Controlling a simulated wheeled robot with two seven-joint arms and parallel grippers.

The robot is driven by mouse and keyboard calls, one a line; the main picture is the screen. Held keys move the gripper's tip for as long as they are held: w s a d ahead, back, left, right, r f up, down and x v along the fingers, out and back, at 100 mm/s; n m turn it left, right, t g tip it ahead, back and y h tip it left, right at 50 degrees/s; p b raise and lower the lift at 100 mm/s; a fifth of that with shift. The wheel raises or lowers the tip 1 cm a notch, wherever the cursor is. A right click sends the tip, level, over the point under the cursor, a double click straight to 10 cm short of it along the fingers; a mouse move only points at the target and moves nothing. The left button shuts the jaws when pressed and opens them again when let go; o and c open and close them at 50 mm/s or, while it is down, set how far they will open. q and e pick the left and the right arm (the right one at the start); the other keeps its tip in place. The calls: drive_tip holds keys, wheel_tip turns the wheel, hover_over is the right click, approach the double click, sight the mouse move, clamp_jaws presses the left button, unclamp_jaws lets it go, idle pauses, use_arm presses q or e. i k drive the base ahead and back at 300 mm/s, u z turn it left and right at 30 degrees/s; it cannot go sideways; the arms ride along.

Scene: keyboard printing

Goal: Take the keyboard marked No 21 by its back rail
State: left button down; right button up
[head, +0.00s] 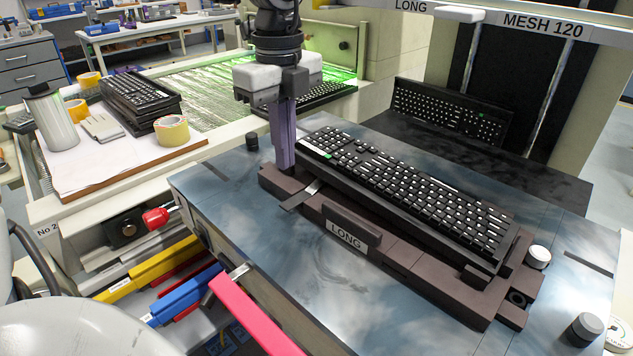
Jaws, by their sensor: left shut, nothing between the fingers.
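A black keyboard with white key legends (410,190) lies in a brown fixture (370,262) marked LONG on the blue-grey table. A small green mark shows near its left end. I cannot read No 21 on any keyboard. My left gripper (283,165) points straight down at the left end of this fixture, beside the keyboard's left end. Its purple fingers are together and hold nothing. Whether the fingertips touch the fixture is hard to tell. My right gripper is out of view.
Another keyboard (448,112) leans at the back right under the MESH 120 frame (545,25). A keyboard stack (140,98), tape rolls (172,130) and a white cylinder (50,118) stand on the left bench. A keyboard (318,96) lies behind my left gripper. Knobs (538,257) edge the table.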

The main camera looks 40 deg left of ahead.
sight(462, 229)
drive_tip(key=k, duration=1)
